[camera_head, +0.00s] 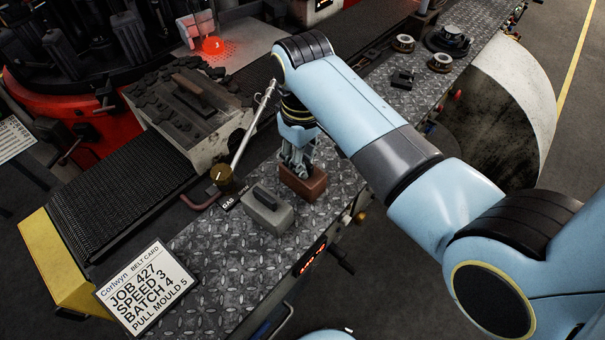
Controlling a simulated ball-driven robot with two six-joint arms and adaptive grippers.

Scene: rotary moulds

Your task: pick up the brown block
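The brown block (305,187) stands on the diamond-plate metal bench, just right of a grey block. My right gripper (298,170) points down at it from above, its fingertips at the block's top. The fingers hide part of the block's upper face, and I cannot tell whether they are closed on anything there. The block appears to rest on the plate. My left gripper is not in view.
The grey block (267,210) with a dark handle stands close to the left. A metal lever (254,125) slants up behind the gripper. A belt card (147,287) lies at the front left. Round metal parts (440,63) sit farther back on the bench.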

